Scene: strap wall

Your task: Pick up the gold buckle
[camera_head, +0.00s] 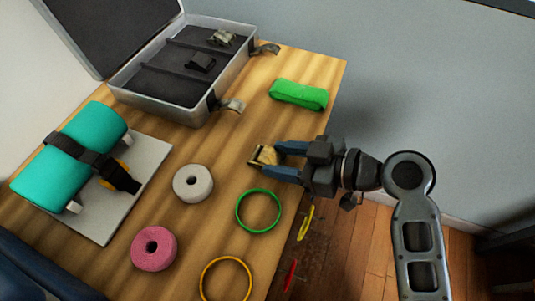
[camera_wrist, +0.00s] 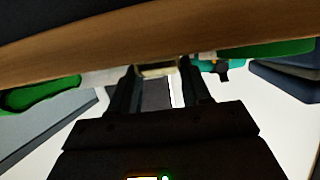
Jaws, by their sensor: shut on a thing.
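The gold buckle (camera_head: 264,156) is between the blue fingertips of my gripper (camera_head: 276,160), near the table's right edge in the head view. My gripper reaches in from the right and is shut on it. In the wrist view the buckle (camera_wrist: 157,70) shows as a pale band between the dark fingertips (camera_wrist: 157,74). Its far side is dim there. I cannot tell whether it touches the tabletop or is just above it.
An open silver case (camera_head: 150,112) with buckles inside stands at the back. A green strap roll (camera_head: 299,94), white roll (camera_head: 181,192), pink roll (camera_head: 153,262), green ring (camera_head: 241,222) and yellow ring (camera_head: 204,284) lie around. A teal roll (camera_head: 50,178) sits on a grey board (camera_head: 105,222) at left.

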